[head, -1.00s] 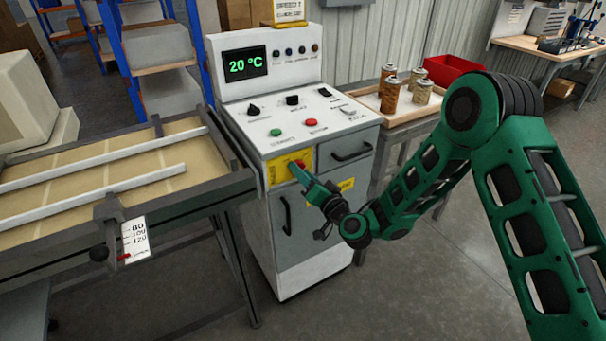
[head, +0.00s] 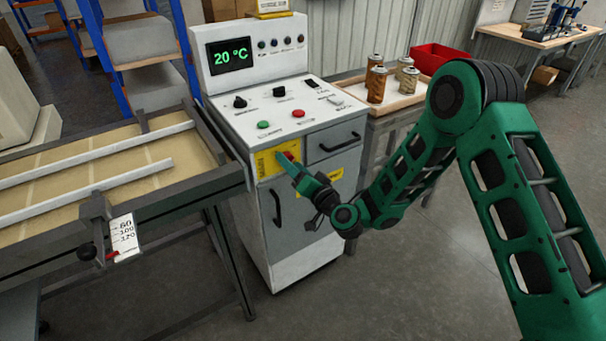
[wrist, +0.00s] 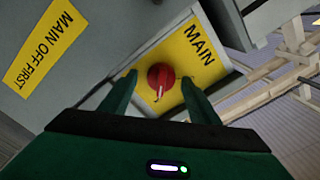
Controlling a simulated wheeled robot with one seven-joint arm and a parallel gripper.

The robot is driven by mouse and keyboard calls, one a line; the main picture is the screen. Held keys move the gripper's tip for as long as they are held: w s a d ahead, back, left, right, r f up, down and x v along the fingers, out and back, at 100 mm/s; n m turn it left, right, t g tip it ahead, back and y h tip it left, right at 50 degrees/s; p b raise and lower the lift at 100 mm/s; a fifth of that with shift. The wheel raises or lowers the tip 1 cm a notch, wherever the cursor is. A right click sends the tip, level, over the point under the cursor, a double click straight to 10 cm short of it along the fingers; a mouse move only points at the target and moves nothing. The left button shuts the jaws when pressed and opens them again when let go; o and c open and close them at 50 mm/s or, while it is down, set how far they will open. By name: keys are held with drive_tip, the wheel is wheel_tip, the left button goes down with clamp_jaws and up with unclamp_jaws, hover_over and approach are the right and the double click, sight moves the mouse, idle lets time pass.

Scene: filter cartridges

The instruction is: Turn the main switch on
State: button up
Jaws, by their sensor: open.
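The main switch is a red rotary knob (wrist: 161,77) on a yellow plate marked MAIN (wrist: 198,52) in the wrist view. In the head view the yellow plate (head: 266,165) is on the front of the grey control cabinet (head: 300,262), and the red knob (head: 289,155) shows partly behind my gripper. My gripper (wrist: 157,92) is open, with one green finger on each side of the knob. Whether the fingers touch it I cannot tell. A pale mark shows on the knob's lower part. The cabinet's display (head: 232,54) reads 20 °C.
A yellow MAIN OFF FIRST label (wrist: 45,43) is beside the switch. A drawer handle (head: 339,142) and a door handle (head: 277,208) stick out nearby. A conveyor table (head: 130,205) stands left; a tray (head: 401,99) with several cartridges is right.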

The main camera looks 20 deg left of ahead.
drive_tip(key=v, duration=1)
drive_tip(key=shift+d, duration=0.25)
idle(0.8)
drive_tip(key=shift+w, duration=0.2)
